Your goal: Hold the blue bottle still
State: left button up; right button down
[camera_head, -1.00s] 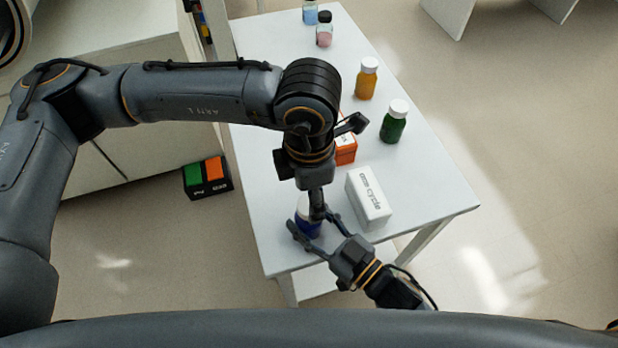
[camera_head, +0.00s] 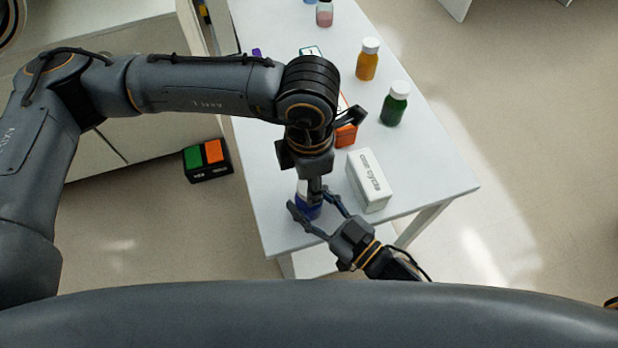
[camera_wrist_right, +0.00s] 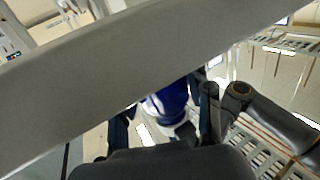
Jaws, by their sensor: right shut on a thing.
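The blue bottle (camera_head: 308,211) stands near the front left corner of the white table (camera_head: 275,225), with only its lower part clear in the head view. My right gripper (camera_head: 310,200) is shut on it, one finger on each side. In the right wrist view the blue bottle (camera_wrist_right: 168,101) shows between the two dark fingers, partly hidden by a wide grey band. My left gripper (camera_head: 314,189) points down directly over the bottle's top. Its fingertips and the bottle's cap are hidden, so its opening is unclear.
A white box (camera_head: 369,182) stands just right of the grippers, with an orange box (camera_head: 346,135) behind it. A green bottle (camera_head: 395,104), an orange bottle (camera_head: 367,60) and a pink one (camera_head: 324,13) stand farther back. A black, green and orange box (camera_head: 207,160) is on the floor.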

pick_arm(q)
jog(key=o, duration=1.4)
jog(key=shift+c, duration=0.2)
jog(key=shift+r, duration=0.1)
notch_tip(320, 180, up, 12)
pick_arm(e)
jog(key=shift+c, duration=2.4)
grip_release()
jog(key=shift+s, duration=0.1)
